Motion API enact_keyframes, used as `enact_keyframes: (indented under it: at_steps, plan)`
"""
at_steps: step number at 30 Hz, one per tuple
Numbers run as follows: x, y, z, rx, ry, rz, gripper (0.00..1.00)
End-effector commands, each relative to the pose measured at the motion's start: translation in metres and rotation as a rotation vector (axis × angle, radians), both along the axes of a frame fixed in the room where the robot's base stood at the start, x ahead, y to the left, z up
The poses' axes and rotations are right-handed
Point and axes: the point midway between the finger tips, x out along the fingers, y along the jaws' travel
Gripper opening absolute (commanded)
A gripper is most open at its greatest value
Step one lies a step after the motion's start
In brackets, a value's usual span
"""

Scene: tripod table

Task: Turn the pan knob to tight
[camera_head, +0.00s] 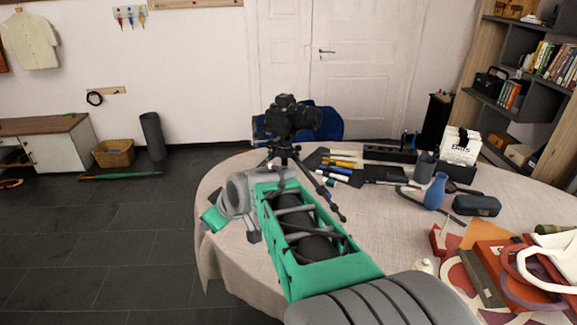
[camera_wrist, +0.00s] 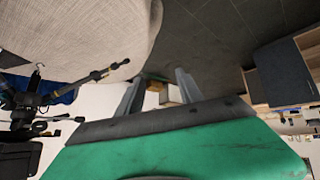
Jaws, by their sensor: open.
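A black camera (camera_head: 290,116) sits on a small black tripod (camera_head: 284,152) that stands on the round table. The tripod also shows in the wrist view, upside down at the left edge (camera_wrist: 30,98), with one leg reaching toward the middle. The pan knob is too small for me to pick out surely; a small dark knob-like end (camera_wrist: 78,119) shows beside the tripod head. My gripper (camera_wrist: 159,76) is open and empty, its two fingers apart, with the tripod off to their left.
The round table (camera_head: 222,178) has a pale cloth. Pens (camera_head: 340,163), a blue vase (camera_head: 435,191) and a dark case (camera_head: 476,205) lie right of the tripod. A blue chair (camera_head: 325,122) stands behind it. The floor left of the table is mostly clear.

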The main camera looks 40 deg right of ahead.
Motion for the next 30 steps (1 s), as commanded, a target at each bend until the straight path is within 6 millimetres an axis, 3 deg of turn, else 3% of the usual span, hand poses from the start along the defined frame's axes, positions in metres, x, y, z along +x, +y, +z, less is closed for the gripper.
enact_keyframes:
  at_steps: [1,4,6,9,10,12,14,24,30]
  plan:
    - [0.027,-0.052,-0.033,-0.039,-0.116,-0.002,0.43]
    - [0.059,-0.151,-0.031,-0.181,-0.39,0.005,0.43]
    - [0.056,-0.215,-0.024,-0.292,-0.545,-0.023,0.43]
    - [0.036,-0.28,-0.013,-0.427,-0.693,-0.074,0.43]
    - [0.03,-0.292,-0.01,-0.456,-0.721,-0.087,0.43]
    - [0.022,-0.31,-0.002,-0.502,-0.763,-0.107,0.43]
    - [0.023,-0.315,0.002,-0.517,-0.779,-0.11,0.43]
    - [0.081,-0.328,0.004,-0.517,-0.777,-0.108,0.43]
    - [0.094,-0.332,0.004,-0.517,-0.777,-0.111,0.43]
